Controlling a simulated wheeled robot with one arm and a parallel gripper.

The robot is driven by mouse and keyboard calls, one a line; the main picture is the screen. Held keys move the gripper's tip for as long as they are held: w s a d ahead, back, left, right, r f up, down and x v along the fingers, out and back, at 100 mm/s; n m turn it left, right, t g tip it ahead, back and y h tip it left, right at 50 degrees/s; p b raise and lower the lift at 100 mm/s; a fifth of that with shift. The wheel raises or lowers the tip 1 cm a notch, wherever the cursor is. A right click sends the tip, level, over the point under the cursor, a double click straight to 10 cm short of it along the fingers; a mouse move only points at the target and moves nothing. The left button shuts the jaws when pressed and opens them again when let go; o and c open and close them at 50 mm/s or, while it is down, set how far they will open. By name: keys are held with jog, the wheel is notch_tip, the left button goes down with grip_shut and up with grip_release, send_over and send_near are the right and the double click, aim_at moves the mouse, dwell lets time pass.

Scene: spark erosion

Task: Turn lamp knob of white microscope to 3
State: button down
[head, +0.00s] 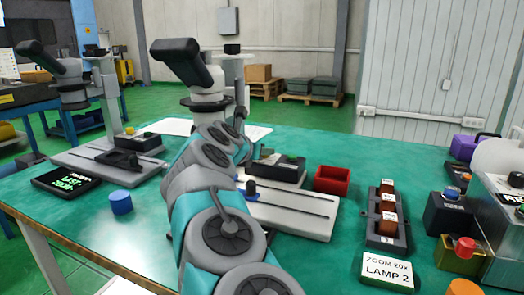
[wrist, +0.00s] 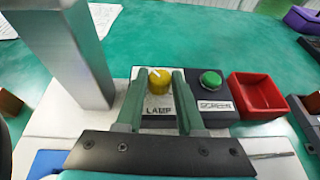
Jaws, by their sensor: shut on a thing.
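The yellow lamp knob (wrist: 158,83) sits on a dark block with a white LAMP label (wrist: 159,110) in the wrist view. My gripper (wrist: 159,76) has its two green fingers on either side of the knob and is shut on it. A pale mark shows on the knob's top, but I cannot read a number there. The white microscope (head: 293,207) stands mid-table in the head view, partly hidden by my arm. Its grey column (wrist: 65,45) rises left of the knob in the wrist view. In the head view my arm hides the knob.
A green button (wrist: 210,80) with a SCREEN label is right of the knob, then a red tray (wrist: 262,92). A card (head: 387,271) reads "ZOOM 20x LAMP 2". A second microscope (head: 75,100) stands left. A blue cylinder (head: 120,202) stands on the green table.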

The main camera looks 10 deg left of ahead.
jog(key=shift+f, duration=0.15)
jog(key=c, duration=0.5)
grip_release()
jog(key=shift+b+v, duration=0.55)
jog(key=shift+v, duration=3.4)
